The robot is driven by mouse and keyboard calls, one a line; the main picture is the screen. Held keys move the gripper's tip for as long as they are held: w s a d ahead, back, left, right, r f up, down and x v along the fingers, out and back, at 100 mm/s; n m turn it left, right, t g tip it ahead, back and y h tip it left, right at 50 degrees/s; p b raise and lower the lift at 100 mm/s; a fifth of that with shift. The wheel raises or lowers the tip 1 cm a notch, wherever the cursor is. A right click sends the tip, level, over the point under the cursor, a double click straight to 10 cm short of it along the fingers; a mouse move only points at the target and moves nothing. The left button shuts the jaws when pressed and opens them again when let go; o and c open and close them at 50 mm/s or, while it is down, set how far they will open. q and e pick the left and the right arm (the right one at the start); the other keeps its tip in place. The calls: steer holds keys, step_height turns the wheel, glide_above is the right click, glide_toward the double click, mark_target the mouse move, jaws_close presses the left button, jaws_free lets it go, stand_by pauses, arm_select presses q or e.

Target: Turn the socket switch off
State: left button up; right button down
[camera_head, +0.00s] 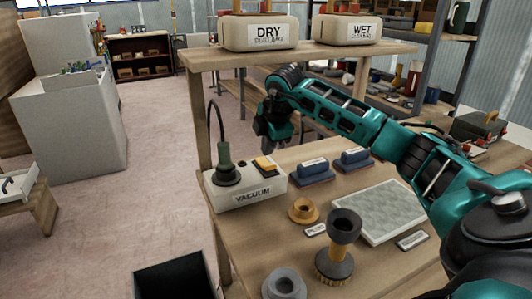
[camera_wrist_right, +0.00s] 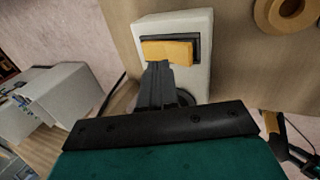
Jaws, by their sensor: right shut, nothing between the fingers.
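A dark plug (camera_head: 225,172) with a cable stands in the socket, left of the switch. My right gripper (camera_head: 274,146) is shut and empty, pointing down just above the switch. In the right wrist view its fingertips (camera_wrist_right: 159,68) overlap the switch's edge; I cannot tell if they touch.
Two blue sanding blocks (camera_head: 313,171) lie right of the socket. A shelf (camera_head: 300,55) with DRY and WET boxes spans above.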

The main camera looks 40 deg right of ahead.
steer(key=v, duration=0.9)
steer(key=shift+r, duration=0.2)
